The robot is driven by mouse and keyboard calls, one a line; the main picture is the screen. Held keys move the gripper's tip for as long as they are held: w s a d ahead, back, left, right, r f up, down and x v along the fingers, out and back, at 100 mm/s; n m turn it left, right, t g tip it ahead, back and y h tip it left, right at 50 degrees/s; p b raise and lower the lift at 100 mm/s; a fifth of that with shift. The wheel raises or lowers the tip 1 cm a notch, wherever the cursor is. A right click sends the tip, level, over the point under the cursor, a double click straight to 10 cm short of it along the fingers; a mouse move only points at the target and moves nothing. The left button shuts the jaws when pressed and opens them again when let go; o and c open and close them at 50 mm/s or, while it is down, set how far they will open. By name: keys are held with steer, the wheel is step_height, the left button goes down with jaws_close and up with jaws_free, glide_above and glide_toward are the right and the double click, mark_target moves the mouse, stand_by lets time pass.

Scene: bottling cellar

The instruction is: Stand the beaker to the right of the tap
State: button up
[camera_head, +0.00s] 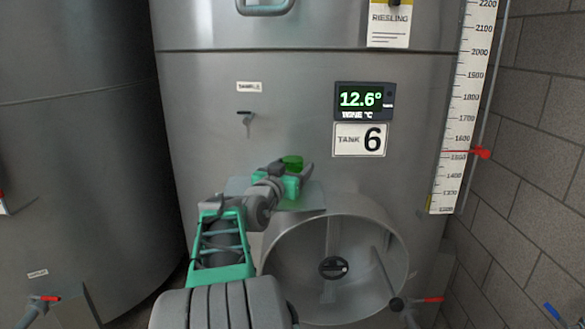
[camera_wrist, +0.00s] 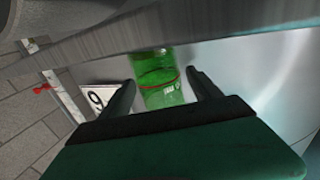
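The green see-through beaker (camera_head: 293,162) is at the front of the tank, over a pale shelf. In the wrist view, which is upside down, the beaker (camera_wrist: 158,80) lies between and just beyond my fingertips, with a small gap on its right side. Its base is near the shelf edge; I cannot tell whether it rests on it. My gripper (camera_head: 298,172) reaches toward the tank around the beaker, and its two fingers (camera_wrist: 161,78) are apart. A small grey tap (camera_head: 246,118) sticks out of the tank, up and left of the beaker, under a small label.
The pale shelf (camera_head: 313,195) sits just above the round manway (camera_head: 335,225). A level scale (camera_head: 462,120) is farther right. Red-handled valves (camera_head: 425,300) are low down.

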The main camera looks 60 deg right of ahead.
steer(key=shift+r+p, duration=0.3)
steer(key=shift+p, duration=0.05)
steer(key=s+a+b, duration=0.1)
steer(key=a+b, duration=0.1)
steer(key=a, duration=1)
steer(key=shift+f+b, duration=0.15)
steer(key=shift+b, duration=0.2)
